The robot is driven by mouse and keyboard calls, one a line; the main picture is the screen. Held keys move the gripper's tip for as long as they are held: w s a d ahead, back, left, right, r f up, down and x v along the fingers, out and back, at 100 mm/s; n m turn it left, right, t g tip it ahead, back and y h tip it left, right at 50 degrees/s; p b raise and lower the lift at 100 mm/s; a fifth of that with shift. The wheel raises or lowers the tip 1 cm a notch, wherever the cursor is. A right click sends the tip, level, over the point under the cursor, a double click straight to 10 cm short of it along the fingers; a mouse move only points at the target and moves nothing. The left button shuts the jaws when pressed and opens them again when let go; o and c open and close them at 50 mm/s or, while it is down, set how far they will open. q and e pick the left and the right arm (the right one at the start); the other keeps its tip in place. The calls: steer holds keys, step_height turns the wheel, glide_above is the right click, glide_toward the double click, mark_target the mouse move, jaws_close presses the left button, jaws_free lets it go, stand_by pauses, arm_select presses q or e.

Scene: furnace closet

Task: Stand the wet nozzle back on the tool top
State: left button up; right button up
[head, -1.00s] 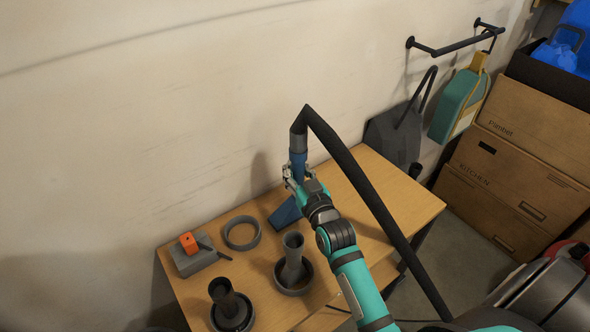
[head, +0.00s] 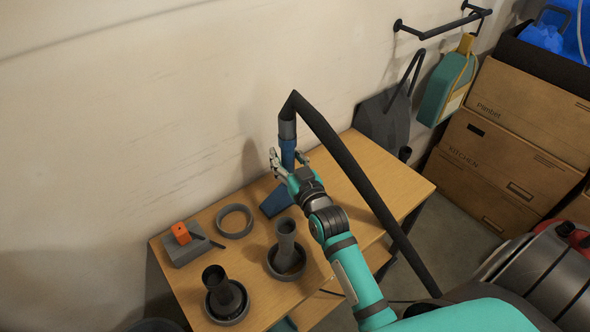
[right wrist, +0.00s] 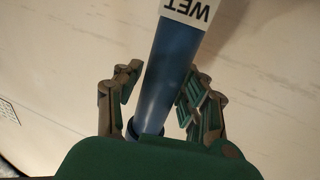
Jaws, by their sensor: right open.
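The wet nozzle (head: 279,196) is blue, with a wide flat foot, and stands upright on the wooden tool top (head: 345,190) near the wall. A black hose (head: 345,155) joins its upper end through a grey cuff (head: 287,127). In the right wrist view the blue tube (right wrist: 165,85) carries a white label reading WET (right wrist: 190,10). My right gripper (head: 288,158) is open at the tube, its fingers (right wrist: 162,80) apart on either side with gaps showing. My arm hides part of the nozzle. My left gripper is not in view.
Dark nozzles stand in round holders (head: 228,303) (head: 286,264) at the front. A grey ring (head: 235,221) and a grey block with an orange piece (head: 181,233) lie at the left. Cardboard boxes (head: 510,120) are stacked at the right. The top's right part is clear.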

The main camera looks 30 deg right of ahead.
steer(key=s+a, duration=0.1)
steer(key=s, duration=1)
steer(key=shift+s+b, duration=0.15)
steer(key=shift+b, duration=0.15)
